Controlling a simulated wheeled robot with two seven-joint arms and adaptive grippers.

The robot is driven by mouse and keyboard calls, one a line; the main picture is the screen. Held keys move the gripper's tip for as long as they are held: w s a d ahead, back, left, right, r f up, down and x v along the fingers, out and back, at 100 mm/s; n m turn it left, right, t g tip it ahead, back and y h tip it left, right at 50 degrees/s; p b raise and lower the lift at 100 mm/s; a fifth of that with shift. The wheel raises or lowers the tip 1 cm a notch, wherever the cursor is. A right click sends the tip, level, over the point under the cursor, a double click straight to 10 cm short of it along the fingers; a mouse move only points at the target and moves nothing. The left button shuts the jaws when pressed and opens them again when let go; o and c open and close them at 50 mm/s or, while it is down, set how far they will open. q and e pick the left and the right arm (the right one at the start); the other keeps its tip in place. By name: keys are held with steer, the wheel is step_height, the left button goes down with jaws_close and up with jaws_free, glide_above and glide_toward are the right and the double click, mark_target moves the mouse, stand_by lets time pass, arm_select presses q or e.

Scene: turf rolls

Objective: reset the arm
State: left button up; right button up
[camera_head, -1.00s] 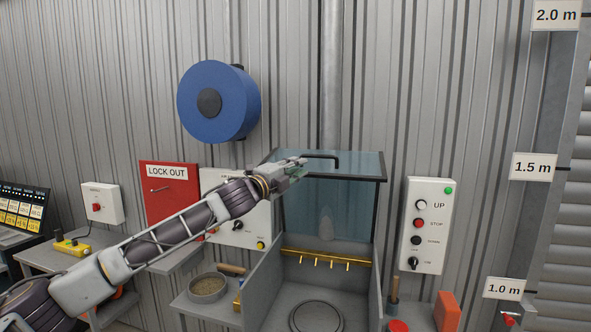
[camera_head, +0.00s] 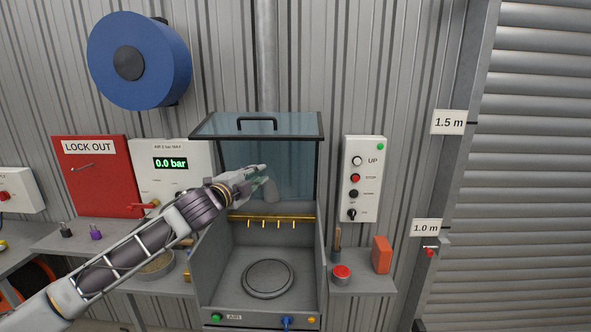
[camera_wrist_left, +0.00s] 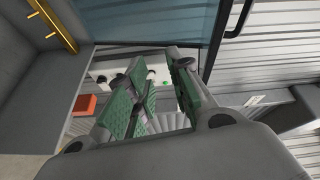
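My left gripper (camera_head: 262,176) is in front of the grey booth (camera_head: 210,262), below the front edge of its raised glass lid (camera_head: 290,124). The lid's black handle (camera_head: 257,119) is above the gripper and apart from it. In the left wrist view my left gripper (camera_wrist_left: 162,92) shows green pads on fingers that stand apart, with nothing held between them. The lid's glass (camera_wrist_left: 150,22) is at the top of that view. My right gripper is in neither current view.
A white button panel (camera_head: 363,180) is right of the booth, with an orange block (camera_head: 381,255) and a red button (camera_head: 342,274) below. A red lock-out box (camera_head: 96,180) and pressure panel (camera_head: 171,165) are left. Brass hooks (camera_head: 270,218) line the booth's back.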

arm_select(q)
steer(key=s+d+f+n+g+y, duration=0.15)
steer(key=s+f+n, duration=0.45)
steer(key=f, duration=0.6)
steer(key=s+d+f+n+g+y, duration=0.1)
steer(key=s+f+n+g+y, duration=0.15)
steer(key=s+f, duration=0.75)
steer(key=s+a+f+n+g+y, duration=0.2)
steer(key=s+a+f+n+g, duration=0.4)
steer(key=s+f, duration=0.55)
steer(key=s+a+f+n+g+y, duration=0.1)
steer(key=s+a+f+n+g, duration=0.25)
steer(key=s+a+f, duration=0.75)
steer(key=s+d+f+b, duration=0.1)
steer(key=s+d+f, duration=0.15)
steer(key=f, duration=1.45)
steer(key=s+d+f+b, duration=0.1)
steer(key=s+f, duration=0.2)
steer(key=f, duration=1.3)
steer(key=s+a+f+g+b, duration=0.1)
steer(key=s+a+f, duration=0.1)
steer(key=s+f, duration=0.9)
steer(key=s+a+f+g+b, duration=0.1)
steer(key=s+f, duration=0.9)
steer(key=s, duration=0.1)
steer(key=shift+a+f, duration=0.35)
steer(key=shift+f, duration=0.05)
